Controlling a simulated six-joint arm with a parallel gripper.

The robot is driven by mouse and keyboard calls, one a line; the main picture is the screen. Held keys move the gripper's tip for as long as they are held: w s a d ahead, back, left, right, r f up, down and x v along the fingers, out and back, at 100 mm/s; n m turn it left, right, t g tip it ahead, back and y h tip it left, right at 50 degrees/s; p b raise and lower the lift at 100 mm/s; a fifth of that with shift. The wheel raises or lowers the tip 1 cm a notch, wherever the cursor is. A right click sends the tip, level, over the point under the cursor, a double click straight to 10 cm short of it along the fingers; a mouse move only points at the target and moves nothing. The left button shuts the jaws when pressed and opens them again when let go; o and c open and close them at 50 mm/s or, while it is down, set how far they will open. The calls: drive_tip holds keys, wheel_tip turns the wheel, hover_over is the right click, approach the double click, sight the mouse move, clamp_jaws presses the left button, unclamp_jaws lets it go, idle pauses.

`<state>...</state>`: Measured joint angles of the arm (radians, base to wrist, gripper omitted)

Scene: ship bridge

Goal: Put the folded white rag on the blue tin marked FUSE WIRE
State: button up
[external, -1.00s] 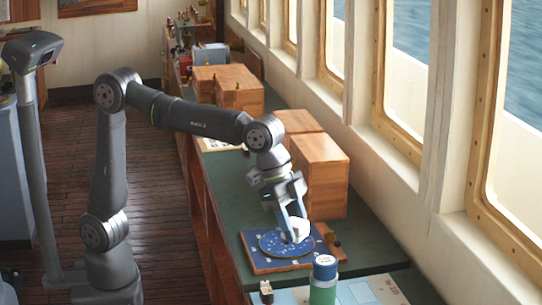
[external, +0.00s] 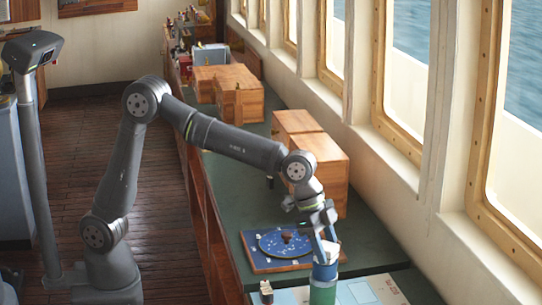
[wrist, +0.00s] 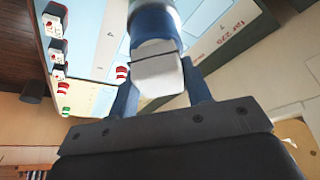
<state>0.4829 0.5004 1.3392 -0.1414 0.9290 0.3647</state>
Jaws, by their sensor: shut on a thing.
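The folded white rag (wrist: 158,68) is pinched between the blue fingers of my gripper (wrist: 160,80) in the wrist view. In the external view my gripper (external: 326,243) points down with the white rag (external: 327,254) at its tips. Right below is the blue tin (external: 325,272), upright above a green cylinder (external: 322,294). A blue body, seemingly the tin (wrist: 153,22), shows beyond the rag in the wrist view. I cannot tell whether the rag touches the tin's top. The FUSE WIRE marking is not readable.
A board with a round blue star disc (external: 285,243) lies just behind the tin. Wooden boxes (external: 318,165) stand farther back near the windows. The green counter (external: 375,252) is clear to the right.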

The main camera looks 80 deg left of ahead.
drive_tip(key=shift+f, duration=0.15)
drive_tip(key=o, duration=1)
drive_tip(key=shift+r, duration=0.4)
drive_tip(key=v, duration=1.1)
drive_tip(key=shift+s+a+r, duration=0.1)
drive_tip(key=shift+s+r, duration=0.05)
drive_tip(key=shift+r, duration=0.1)
